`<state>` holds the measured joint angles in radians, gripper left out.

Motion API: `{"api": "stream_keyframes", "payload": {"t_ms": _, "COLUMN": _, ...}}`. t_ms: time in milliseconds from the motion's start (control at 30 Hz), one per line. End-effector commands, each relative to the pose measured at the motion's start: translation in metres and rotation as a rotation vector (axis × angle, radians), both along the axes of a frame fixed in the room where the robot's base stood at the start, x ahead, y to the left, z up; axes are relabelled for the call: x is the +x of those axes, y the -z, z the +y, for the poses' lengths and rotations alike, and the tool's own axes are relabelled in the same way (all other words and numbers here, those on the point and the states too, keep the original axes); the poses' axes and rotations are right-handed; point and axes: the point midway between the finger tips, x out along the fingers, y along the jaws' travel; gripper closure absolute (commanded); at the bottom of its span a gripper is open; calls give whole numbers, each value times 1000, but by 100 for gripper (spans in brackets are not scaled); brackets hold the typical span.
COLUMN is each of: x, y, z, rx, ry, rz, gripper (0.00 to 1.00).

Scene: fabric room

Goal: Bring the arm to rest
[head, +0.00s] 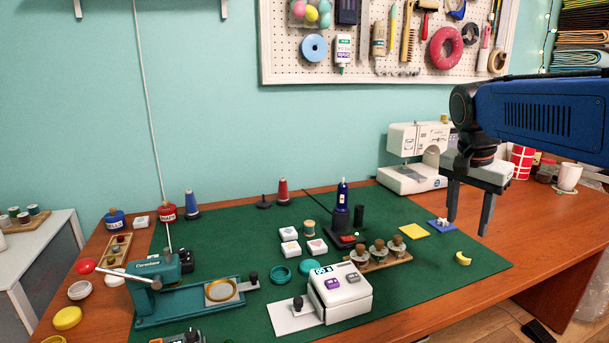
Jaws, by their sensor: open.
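My gripper (468,230) hangs at the right, its two dark fingers pointing down and spread apart. It is open, and nothing shows between the fingers. It is above the right part of the green mat (440,268). My blue arm reaches in from the right edge. A yellow curved piece (463,258) lies on the mat just below and left of the fingers. A small blue and white item (441,224) lies just left of them and appears close to the near finger. Whether the fingers touch anything cannot be told.
A white sewing machine (412,160) stands behind my gripper. A white device with a display (340,293), a green press (180,285), a jar rack (378,257) and thread cones (283,191) crowd the mat's middle and left. A pegboard (385,40) hangs above. The mat's right corner is clear.

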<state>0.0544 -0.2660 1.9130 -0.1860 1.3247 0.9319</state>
Motion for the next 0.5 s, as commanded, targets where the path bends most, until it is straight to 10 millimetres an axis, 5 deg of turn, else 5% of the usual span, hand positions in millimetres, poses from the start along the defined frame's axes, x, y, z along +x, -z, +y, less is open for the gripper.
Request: {"api": "stream_keyframes", "payload": {"t_ms": 500, "x": -139, "y": 96, "z": 49, "rx": -33, "ry": -626, "rz": -81, "gripper": 53}}
